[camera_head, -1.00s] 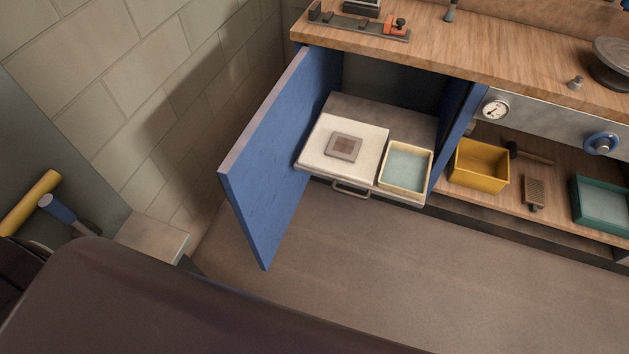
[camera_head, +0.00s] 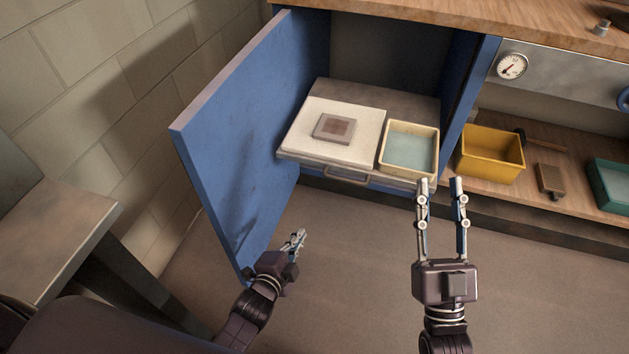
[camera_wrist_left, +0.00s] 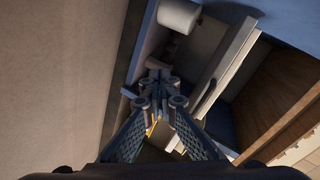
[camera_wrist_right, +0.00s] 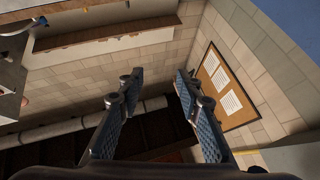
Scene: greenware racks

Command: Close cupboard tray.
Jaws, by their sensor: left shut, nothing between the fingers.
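The cupboard tray (camera_head: 297,158) is pulled out of the open blue cupboard, with a metal handle (camera_head: 347,175) on its front. A pale slab (camera_head: 360,121) with a small grey-brown square (camera_head: 334,128) and a cream bin with a pale blue inside (camera_head: 409,150) rest on it. The blue cupboard door (camera_head: 245,130) stands wide open to the left. My left gripper (camera_head: 299,237) is shut and empty, low in front of the tray and beside the door's lower edge. My right gripper (camera_head: 440,183) is open and empty, its fingers near the tray's right front corner in the picture.
A yellow bin (camera_head: 491,155), a brush-like block (camera_head: 551,181) and a green bin (camera_head: 611,184) sit on the open shelf at the right. The wooden counter (camera_head: 440,22) runs above. A grey table (camera_head: 50,225) stands at the left by the block wall. The floor in front is clear.

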